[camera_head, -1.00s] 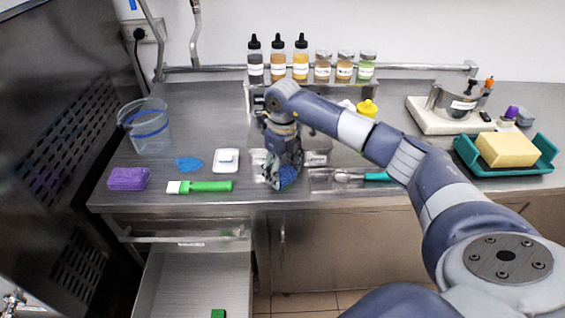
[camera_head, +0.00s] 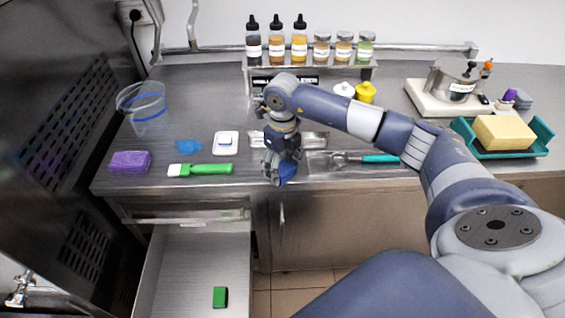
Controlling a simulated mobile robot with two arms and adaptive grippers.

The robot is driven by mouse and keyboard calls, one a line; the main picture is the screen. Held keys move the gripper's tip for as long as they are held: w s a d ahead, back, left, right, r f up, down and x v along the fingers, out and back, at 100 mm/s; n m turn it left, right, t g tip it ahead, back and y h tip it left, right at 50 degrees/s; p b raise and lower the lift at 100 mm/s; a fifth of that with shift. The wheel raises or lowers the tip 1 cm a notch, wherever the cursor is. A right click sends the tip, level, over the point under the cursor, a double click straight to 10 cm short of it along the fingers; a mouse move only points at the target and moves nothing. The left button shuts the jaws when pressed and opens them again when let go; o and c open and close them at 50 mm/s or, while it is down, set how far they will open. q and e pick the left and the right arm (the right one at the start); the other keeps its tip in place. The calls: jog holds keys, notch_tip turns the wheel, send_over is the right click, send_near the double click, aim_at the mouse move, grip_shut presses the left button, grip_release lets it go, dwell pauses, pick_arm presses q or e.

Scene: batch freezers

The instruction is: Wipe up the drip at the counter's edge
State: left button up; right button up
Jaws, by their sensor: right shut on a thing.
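My right gripper (camera_head: 279,178) points down at the front edge of the metal counter (camera_head: 240,185), shut on a dark blue cloth (camera_head: 288,172). The cloth is bunched at the fingertips and partly hidden by them. It is low, at or very near the counter top; I cannot tell for sure whether it touches. I see no drip; the gripper and cloth hide that bit of edge. My left gripper is not in view.
A light blue crumpled patch (camera_head: 187,146), a green-handled brush (camera_head: 200,170), a white dish (camera_head: 226,143) and a purple sponge (camera_head: 130,161) lie left. A teal-handled tool (camera_head: 380,158) lies right. An open drawer (camera_head: 195,265) below holds a green block (camera_head: 220,297).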

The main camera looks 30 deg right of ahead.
jog(key=shift+r+p, duration=1.8)
jog(key=shift+r, duration=1.2)
jog(key=shift+w+r, duration=0.1)
jog(key=shift+r, duration=0.05)
notch_tip(320, 180, up, 3)
jog(key=shift+f+p, duration=0.15)
jog(key=shift+p, duration=0.65)
jog(key=shift+f, duration=0.15)
notch_tip(320, 180, down, 7)
jog(key=b, duration=0.5)
jog(key=shift+f+b, duration=0.9)
jog(key=shift+b, duration=0.15)
jog(key=shift+w, duration=0.1)
